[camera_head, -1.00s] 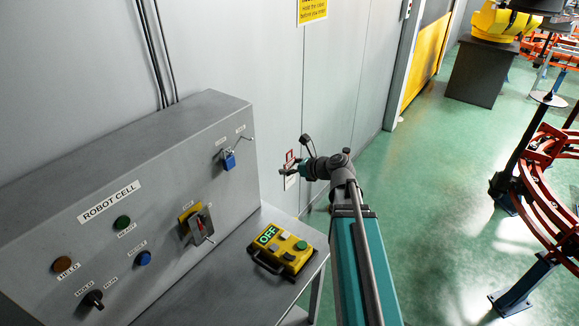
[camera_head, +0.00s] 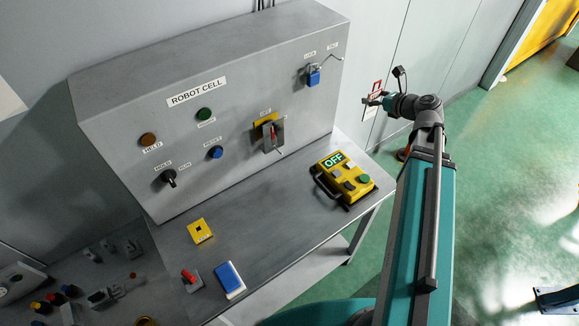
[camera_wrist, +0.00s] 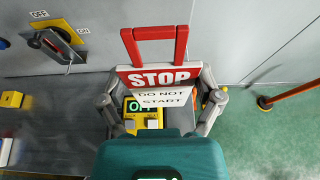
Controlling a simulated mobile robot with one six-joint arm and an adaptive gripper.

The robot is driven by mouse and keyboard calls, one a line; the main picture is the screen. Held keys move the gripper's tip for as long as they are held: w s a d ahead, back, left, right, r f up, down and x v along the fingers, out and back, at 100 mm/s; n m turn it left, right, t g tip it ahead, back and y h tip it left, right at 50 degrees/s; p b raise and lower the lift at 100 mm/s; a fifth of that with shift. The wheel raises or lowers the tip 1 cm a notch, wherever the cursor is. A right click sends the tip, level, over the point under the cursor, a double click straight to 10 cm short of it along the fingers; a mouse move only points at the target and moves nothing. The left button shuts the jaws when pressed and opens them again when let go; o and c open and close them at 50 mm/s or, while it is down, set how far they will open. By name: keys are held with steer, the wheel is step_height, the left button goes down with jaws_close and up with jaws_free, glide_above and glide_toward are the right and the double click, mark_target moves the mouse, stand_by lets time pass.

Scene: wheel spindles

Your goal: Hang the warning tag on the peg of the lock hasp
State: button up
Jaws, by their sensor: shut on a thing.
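My gripper (camera_head: 374,101) is shut on the warning tag (camera_head: 376,91), just right of the grey control box. A yellow-backed OFF/ON switch (camera_head: 266,121) is on the box front. A grey piece with a red part, possibly the hasp (camera_head: 271,136), sits on it; its peg is unclear. The switch also shows in the wrist view (camera_wrist: 44,18), left of the tag.
A blue padlock (camera_head: 313,76) hangs at the box's upper right, near a bare hook (camera_head: 334,59). A yellow OFF pendant (camera_head: 352,187), a yellow block (camera_head: 200,231) and a blue-and-white block (camera_head: 229,279) lie on the grey shelf (camera_head: 270,225).

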step_height(320, 180, down, 13)
steer(key=b, duration=1.2)
steer(key=shift+f+b, duration=0.15)
steer(key=shift+b, duration=0.2)
steer(key=shift+d, duration=0.15)
